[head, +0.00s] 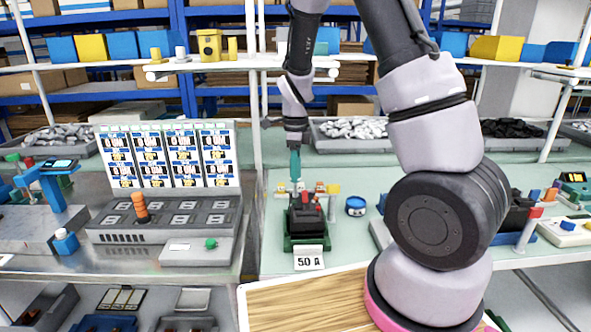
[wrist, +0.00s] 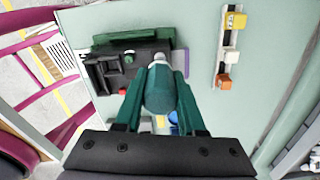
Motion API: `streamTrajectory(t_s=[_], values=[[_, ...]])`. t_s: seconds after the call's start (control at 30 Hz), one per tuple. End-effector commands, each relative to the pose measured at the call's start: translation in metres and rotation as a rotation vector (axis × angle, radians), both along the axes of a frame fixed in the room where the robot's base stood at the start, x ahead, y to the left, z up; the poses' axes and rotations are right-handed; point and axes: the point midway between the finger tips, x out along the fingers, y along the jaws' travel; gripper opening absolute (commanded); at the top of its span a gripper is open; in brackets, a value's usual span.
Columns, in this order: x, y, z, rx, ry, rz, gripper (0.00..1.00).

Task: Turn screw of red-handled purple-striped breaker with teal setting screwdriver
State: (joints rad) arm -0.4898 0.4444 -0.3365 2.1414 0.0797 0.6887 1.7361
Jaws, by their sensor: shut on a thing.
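The black breaker (head: 306,215) sits in a green holder (head: 307,241) on the pale green bench, with red parts on top and a "50 A" tag (head: 309,260) in front. In the wrist view the breaker (wrist: 125,70) has a purple stripe (wrist: 181,62) at its right end. In the wrist view my gripper (wrist: 159,75) is shut on the teal setting screwdriver (wrist: 160,95), over the breaker's purple-striped end. The handle hides the tip and the screw, so I cannot tell whether they touch.
A rail with orange, white and yellow blocks (wrist: 230,52) lies beside the breaker. A blue round tub (head: 356,206) stands to its right. A panel of displays (head: 170,158) stands on the left bench. Bins of parts line the back. Bench between breaker and tub is clear.

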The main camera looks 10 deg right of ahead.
Motion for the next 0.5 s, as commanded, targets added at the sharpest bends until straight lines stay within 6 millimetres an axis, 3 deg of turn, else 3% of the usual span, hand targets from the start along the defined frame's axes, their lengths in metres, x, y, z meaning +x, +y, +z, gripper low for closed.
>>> streamTrajectory(t_s=[0.3,0.5], values=[[0.0,0.0002,0.0003,0.0,0.0,-0.172,0.0],[0.0001,0.0,0.0003,0.0,0.0,-0.175,0.0]])
